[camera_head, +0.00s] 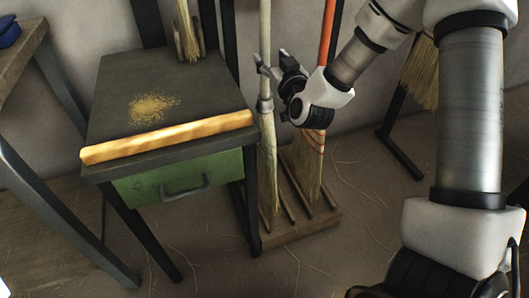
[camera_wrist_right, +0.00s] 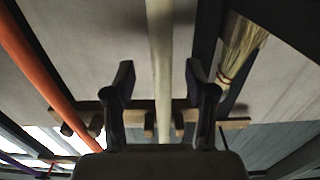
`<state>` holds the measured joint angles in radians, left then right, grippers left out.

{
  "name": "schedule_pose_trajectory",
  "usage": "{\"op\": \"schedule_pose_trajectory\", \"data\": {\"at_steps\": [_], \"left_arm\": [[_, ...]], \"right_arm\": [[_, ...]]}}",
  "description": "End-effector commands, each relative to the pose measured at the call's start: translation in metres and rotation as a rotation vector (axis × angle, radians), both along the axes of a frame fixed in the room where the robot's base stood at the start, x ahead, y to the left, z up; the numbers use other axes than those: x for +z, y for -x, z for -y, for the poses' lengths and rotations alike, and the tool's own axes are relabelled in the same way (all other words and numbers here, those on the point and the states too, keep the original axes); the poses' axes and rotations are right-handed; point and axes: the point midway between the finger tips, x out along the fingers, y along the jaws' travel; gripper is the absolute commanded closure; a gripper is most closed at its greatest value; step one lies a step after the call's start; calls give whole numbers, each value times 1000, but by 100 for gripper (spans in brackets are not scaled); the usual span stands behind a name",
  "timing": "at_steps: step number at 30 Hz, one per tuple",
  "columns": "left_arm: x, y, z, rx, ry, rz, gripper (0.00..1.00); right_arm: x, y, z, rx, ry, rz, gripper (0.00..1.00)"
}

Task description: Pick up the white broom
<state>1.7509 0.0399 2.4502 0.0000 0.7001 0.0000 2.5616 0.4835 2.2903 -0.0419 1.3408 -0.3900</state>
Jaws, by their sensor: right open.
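The white broom stands upright with its pale handle (camera_head: 265,28) and straw bristles (camera_head: 268,175) down in a wooden rack. My right gripper (camera_head: 272,66) is at the handle's middle height, coming from the right. In the right wrist view the white handle (camera_wrist_right: 160,50) runs between the two spread fingers of the gripper (camera_wrist_right: 160,88), with gaps on both sides. The fingers are open and not closed on it. My left gripper is not in view.
An orange-handled broom (camera_head: 327,32) stands just right of the white one, in the same rack (camera_head: 300,232). A workbench (camera_head: 112,90) with a green drawer (camera_head: 165,180) is close on the left. Another straw broom (camera_head: 421,72) hangs at the right, behind my arm.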

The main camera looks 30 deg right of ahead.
Motion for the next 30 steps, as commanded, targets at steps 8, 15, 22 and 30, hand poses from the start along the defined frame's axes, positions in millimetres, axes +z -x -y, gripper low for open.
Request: {"op": "schedule_pose_trajectory", "data": {"at_steps": [8, 15, 22, 30], "left_arm": [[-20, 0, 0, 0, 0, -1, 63], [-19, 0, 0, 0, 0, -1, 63], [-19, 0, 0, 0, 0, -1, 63], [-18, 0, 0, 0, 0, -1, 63]], "right_arm": [[-3, -42, 8, 0, 0, 1, 44], [-2, -43, 8, 0, 0, -1, 58], [-2, -43, 8, 1, 0, -1, 100], [0, -43, 8, 0, 0, 2, 100]]}}
